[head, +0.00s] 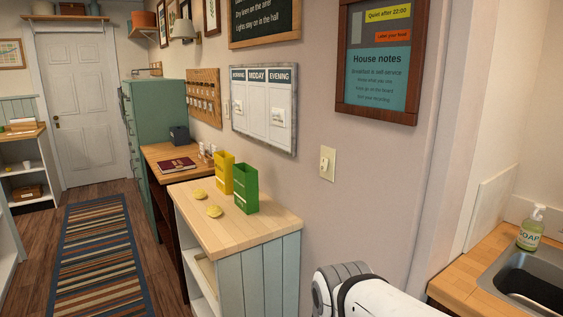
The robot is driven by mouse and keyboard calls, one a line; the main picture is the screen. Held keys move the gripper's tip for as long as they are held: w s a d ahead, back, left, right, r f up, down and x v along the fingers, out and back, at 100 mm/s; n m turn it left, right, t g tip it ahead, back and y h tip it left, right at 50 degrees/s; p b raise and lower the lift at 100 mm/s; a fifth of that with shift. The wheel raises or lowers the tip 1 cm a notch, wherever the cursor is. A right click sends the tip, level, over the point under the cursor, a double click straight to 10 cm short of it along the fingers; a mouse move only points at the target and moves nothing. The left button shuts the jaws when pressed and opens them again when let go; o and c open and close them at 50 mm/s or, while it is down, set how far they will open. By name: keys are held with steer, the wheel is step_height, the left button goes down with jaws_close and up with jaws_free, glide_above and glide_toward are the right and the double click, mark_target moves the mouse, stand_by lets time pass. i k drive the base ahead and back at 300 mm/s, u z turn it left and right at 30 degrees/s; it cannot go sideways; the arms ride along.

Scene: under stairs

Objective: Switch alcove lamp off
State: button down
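A light switch (327,163) with a cream plate and a small toggle is on the wall below the House notes board and right of the planner board. I cannot read its toggle position. White and dark links of my arm show at the bottom, right of the low cabinet. My gripper is not in view.
The low cabinet (238,231) holds a yellow box (224,173), a green box (245,188) and two yellow discs. A sink counter (463,270) with a soap bottle (531,228) is at right. A striped rug (100,255) lies on open floor leading to a white door (85,110).

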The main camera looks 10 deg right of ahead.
mark_target(324, 163)
steer(key=i, duration=0.9)
steer(key=u, duration=0.05)
